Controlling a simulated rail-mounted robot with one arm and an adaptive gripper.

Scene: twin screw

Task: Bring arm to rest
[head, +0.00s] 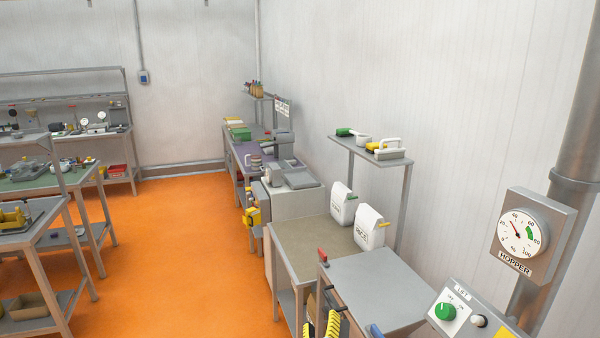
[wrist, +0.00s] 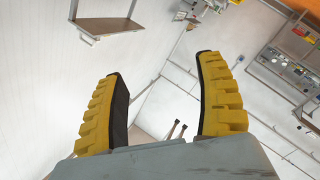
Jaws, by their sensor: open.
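My gripper (wrist: 160,66) shows in the wrist view with its two yellow ribbed fingers and dark inner pads spread wide apart. Nothing is between the fingers, and pale wall lies behind the gap. The wrist view is strongly tilted. In the head view, two yellow ribbed pieces with dark sides (head: 333,323) show at the bottom edge; I cannot tell whether they are my fingers. The rest of my arm is not clearly seen.
A grey-topped cabinet (head: 372,290) and a control panel with a green knob (head: 445,311) are near. A hopper gauge (head: 523,234) is at right. Orange floor (head: 190,250) is open at left. A shelf (wrist: 108,28) shows upper left in the wrist view.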

